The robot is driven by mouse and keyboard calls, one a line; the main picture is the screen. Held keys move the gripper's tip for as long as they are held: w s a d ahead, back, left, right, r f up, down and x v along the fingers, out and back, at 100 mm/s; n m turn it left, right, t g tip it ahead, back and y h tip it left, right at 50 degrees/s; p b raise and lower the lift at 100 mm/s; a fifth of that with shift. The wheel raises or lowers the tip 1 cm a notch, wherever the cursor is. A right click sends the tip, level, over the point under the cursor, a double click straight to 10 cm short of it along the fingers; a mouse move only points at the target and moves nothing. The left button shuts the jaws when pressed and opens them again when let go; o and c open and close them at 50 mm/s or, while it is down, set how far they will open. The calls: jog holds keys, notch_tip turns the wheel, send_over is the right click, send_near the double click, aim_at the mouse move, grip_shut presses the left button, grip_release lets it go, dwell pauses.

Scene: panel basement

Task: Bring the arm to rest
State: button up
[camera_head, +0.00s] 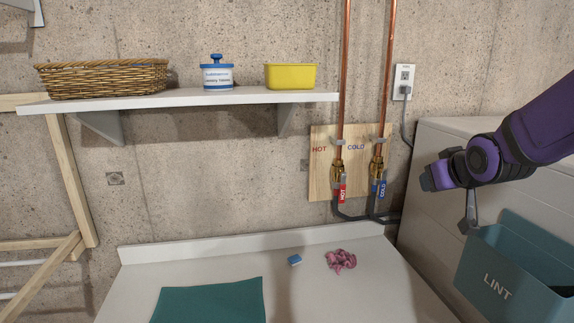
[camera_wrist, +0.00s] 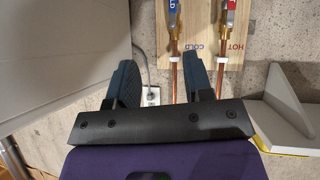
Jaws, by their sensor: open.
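My purple arm (camera_head: 547,122) reaches in from the right in the head view. My gripper (camera_head: 428,180) is at its left end, in front of the white machine and to the right of the pipe board. In the wrist view my gripper (camera_wrist: 158,75) shows two dark fingers spread apart with nothing between them. The wrist view is upside down, with the pipes and wall outlet beyond the fingers. The gripper appears clear of the things around it.
A teal LINT bin (camera_head: 496,284) stands below the arm. Copper pipes with valves run up a wooden board (camera_head: 322,180). A shelf (camera_head: 190,101) holds a basket, blue-lidded jar and yellow tub. The white counter (camera_head: 300,297) bears a teal mat, small blue-white block and pink cloth.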

jog(key=s+a+r+g, duration=0.1)
jog(key=s+r+g, duration=0.1)
jog(key=s, duration=1)
jog(key=s+r+m+g, duration=0.1)
jog(key=s+r+g, duration=0.1)
jog(key=s, duration=1.1)
jog(key=shift+s+a+r+g, duration=0.15)
jog(key=shift+a+g, duration=0.2)
jog(key=shift+g, duration=0.55)
jog(key=shift+c, duration=0.4)
